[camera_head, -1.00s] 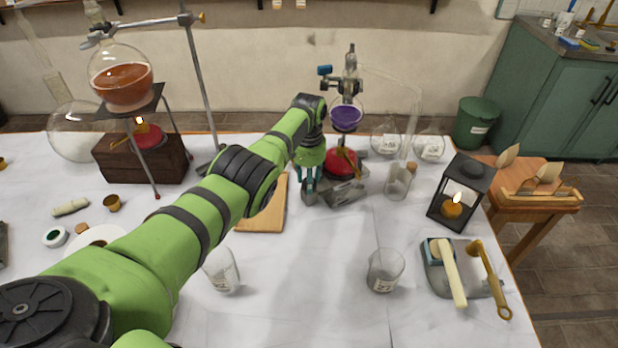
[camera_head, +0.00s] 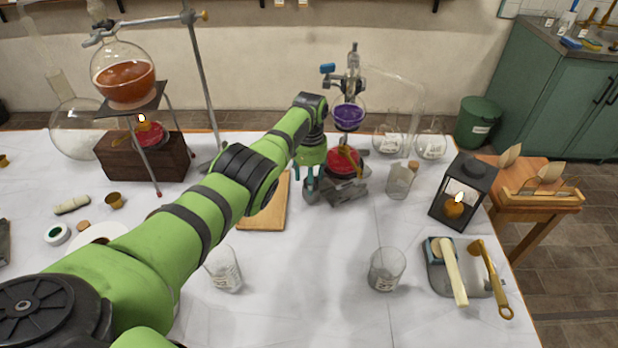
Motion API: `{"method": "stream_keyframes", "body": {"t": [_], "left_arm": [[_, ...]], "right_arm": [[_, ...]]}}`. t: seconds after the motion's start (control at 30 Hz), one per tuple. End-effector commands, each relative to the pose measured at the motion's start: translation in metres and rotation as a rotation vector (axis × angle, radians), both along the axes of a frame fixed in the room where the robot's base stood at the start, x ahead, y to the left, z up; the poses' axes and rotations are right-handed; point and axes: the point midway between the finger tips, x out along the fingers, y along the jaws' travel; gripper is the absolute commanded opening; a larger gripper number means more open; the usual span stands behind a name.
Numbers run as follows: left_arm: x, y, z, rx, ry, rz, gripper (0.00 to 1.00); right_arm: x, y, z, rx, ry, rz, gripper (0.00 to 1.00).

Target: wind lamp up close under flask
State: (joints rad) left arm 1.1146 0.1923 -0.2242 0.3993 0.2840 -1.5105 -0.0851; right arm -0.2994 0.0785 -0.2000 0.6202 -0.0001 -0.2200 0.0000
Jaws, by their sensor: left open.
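The red lamp (camera_head: 340,166) sits on a grey jack stand (camera_head: 346,192) right of the middle of the table. The flask with purple liquid (camera_head: 348,116) hangs in a clamp just above the lamp; a brass part of the lamp stands between them. My left gripper (camera_head: 311,192) is open, fingers pointing down, at the left side of the jack stand. The arm hides part of the stand's left side, and I cannot tell if a finger touches it. My right gripper is not in view.
A wooden board (camera_head: 270,210) lies left of the gripper. A corked bottle (camera_head: 401,180) stands right of the stand, with a lantern (camera_head: 464,190) beyond it. Beakers (camera_head: 386,270) stand in front. A second flask (camera_head: 124,80) is on a tripod at left.

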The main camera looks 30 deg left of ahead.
Motion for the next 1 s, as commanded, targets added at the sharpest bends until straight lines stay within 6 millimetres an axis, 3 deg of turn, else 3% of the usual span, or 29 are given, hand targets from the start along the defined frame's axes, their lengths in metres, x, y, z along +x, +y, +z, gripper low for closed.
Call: {"method": "stream_keyframes", "body": {"t": [0.37, 0.7, 1.0], "left_arm": [[0.004, -0.002, 0.025, -0.005, -0.016, -0.005, 0.64], [0.001, 0.0, 0.071, -0.002, -0.007, -0.001, 0.64], [-0.001, 0.001, 0.081, -0.001, -0.002, 0.0, 0.64]], "right_arm": [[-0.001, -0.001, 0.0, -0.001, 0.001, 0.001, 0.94], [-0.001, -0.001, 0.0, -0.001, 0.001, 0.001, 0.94], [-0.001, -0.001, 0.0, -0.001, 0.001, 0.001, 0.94]]}}
